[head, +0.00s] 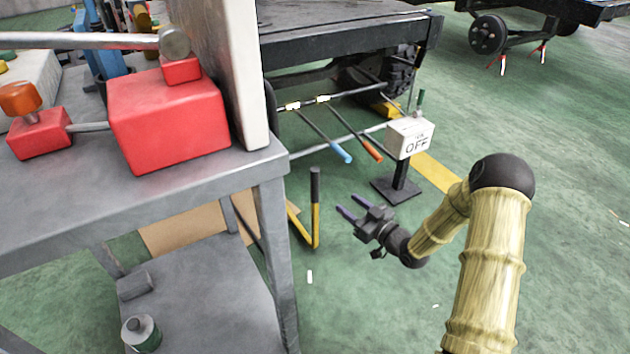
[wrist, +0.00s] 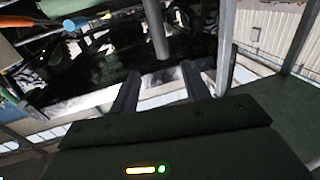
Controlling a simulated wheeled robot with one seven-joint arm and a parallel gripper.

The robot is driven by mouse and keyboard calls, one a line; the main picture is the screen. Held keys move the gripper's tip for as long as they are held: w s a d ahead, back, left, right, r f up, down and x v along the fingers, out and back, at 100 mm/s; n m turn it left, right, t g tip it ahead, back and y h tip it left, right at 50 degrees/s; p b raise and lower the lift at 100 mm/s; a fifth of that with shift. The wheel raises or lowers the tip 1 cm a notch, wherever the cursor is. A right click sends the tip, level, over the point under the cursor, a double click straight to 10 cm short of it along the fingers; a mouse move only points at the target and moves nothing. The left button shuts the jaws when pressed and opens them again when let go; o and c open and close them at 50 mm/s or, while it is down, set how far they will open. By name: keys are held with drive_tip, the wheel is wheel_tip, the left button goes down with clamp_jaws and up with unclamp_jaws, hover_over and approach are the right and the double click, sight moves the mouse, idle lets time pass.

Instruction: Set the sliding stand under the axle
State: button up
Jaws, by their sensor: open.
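My gripper (head: 348,207) is open and empty, above the green floor to the left of the OFF box. Its two dark fingers also show in the wrist view (wrist: 161,88), with a grey post (wrist: 158,30) beyond the gap between them. A yellow, angled piece with a black upright grip (head: 315,205) stands on the floor left of my gripper, apart from it; it may be the sliding stand, but I cannot be sure. The dark chassis frame (head: 340,37) is behind, with a tyre (head: 398,75) beneath it. The axle is mostly in shadow and cannot be told clearly from the rods there.
Blue-tipped (head: 340,151) and orange-tipped (head: 371,149) levers stick out from the chassis. A grey bench (head: 190,192) with red blocks fills the left. Open floor lies to the right.

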sight(318, 182)
drive_tip(key=b+x, duration=0.2)
drive_tip(key=x, duration=0.2)
drive_tip(key=b+x, duration=0.2)
drive_tip(key=x, duration=0.3)
drive_tip(key=b+x, duration=0.3)
drive_tip(key=x, duration=0.2)
drive_tip(key=shift+w+a+f, duration=0.1)
drive_tip(key=shift+a+f, duration=0.1)
drive_tip(key=shift+f, duration=0.05)
drive_tip(key=shift+w+a+r+b, duration=0.2)
drive_tip(key=shift+w+a+b, duration=0.1)
drive_tip(key=shift+w+a, duration=0.15)
drive_tip(key=shift+d, duration=0.1)
clamp_jaws()
